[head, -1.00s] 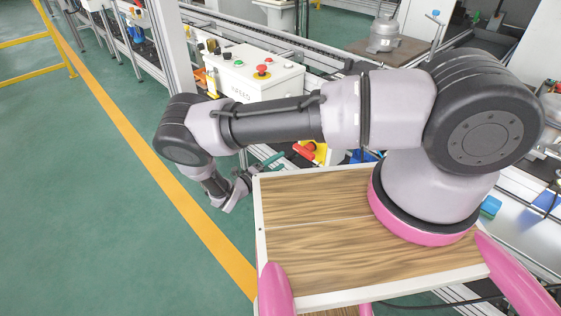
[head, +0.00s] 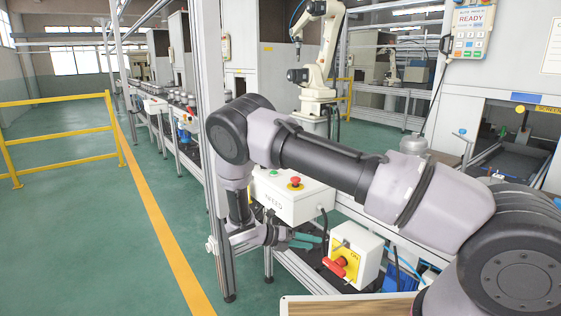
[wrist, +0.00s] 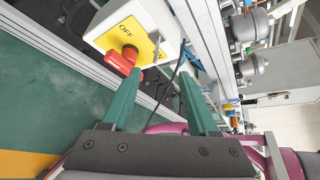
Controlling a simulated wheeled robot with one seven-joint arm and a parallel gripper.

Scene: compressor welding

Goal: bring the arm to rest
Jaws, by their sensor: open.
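I cannot tell the exact gap.
A white control box (head: 290,197) with a red button stands behind my forearm. An aluminium post (head: 221,240) rises just left of my gripper. A white robot arm (head: 320,65) stands farther back. Green floor with a yellow line (head: 165,235) and a yellow railing (head: 60,130) lie left.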

